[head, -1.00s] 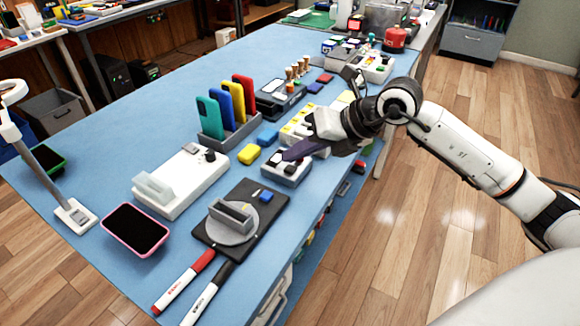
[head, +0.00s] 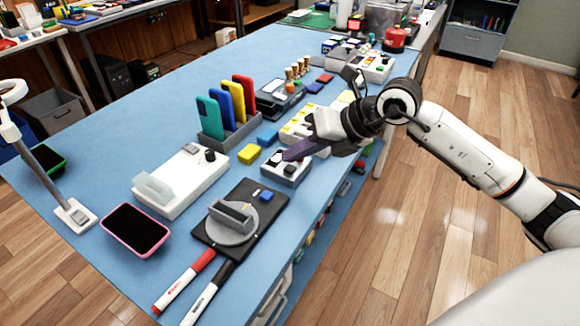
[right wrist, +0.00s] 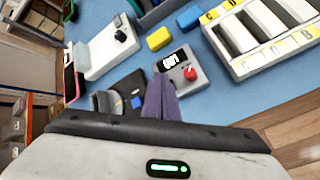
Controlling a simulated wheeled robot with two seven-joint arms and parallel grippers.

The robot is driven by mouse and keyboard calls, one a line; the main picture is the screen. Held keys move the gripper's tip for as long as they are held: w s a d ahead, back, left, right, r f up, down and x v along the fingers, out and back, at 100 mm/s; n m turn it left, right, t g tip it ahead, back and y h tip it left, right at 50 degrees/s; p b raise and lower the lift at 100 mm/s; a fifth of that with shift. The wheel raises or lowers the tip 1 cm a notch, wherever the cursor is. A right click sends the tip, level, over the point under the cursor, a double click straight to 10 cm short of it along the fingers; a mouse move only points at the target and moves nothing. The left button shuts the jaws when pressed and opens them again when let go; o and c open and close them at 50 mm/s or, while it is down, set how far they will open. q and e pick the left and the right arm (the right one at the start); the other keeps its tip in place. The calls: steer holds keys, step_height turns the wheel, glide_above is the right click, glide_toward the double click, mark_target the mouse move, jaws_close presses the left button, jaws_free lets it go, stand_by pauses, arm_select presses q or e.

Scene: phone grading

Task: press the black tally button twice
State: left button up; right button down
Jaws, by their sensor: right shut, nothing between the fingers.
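The tally counter is a small grey box (head: 285,174) near the table's right edge in the head view. In the right wrist view, the counter (right wrist: 200,84) shows a black display (right wrist: 171,60), which seems to read 001, and a red knob (right wrist: 190,73). My right gripper (head: 287,156) is shut and empty, its dark purple fingers reaching over the counter's near top. In the right wrist view the fingertips (right wrist: 161,78) cover the box's left front part. The black button is not visible, perhaps hidden behind them; I cannot tell whether they touch it. My left gripper is out of view.
A black plate with a round grey stand (head: 236,219) lies in front of the counter. Yellow (head: 249,154) and blue (head: 267,136) blocks lie behind it. A sorting tray (right wrist: 262,35) stands close by.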

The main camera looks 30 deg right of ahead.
steer(key=shift+f+b, duration=0.3)
steer(key=shift+f, duration=0.15)
steer(key=shift+f+b, duration=0.45)
steer(key=shift+f, duration=0.1)
stand_by(0.5)
stand_by(0.3)
steer(key=shift+r+p, duration=0.65)
steer(key=shift+r, duration=0.3)
steer(key=shift+r, duration=0.1)
step_height(320, 180, up, 5)
steer(key=p, duration=0.3)
stand_by(0.4)
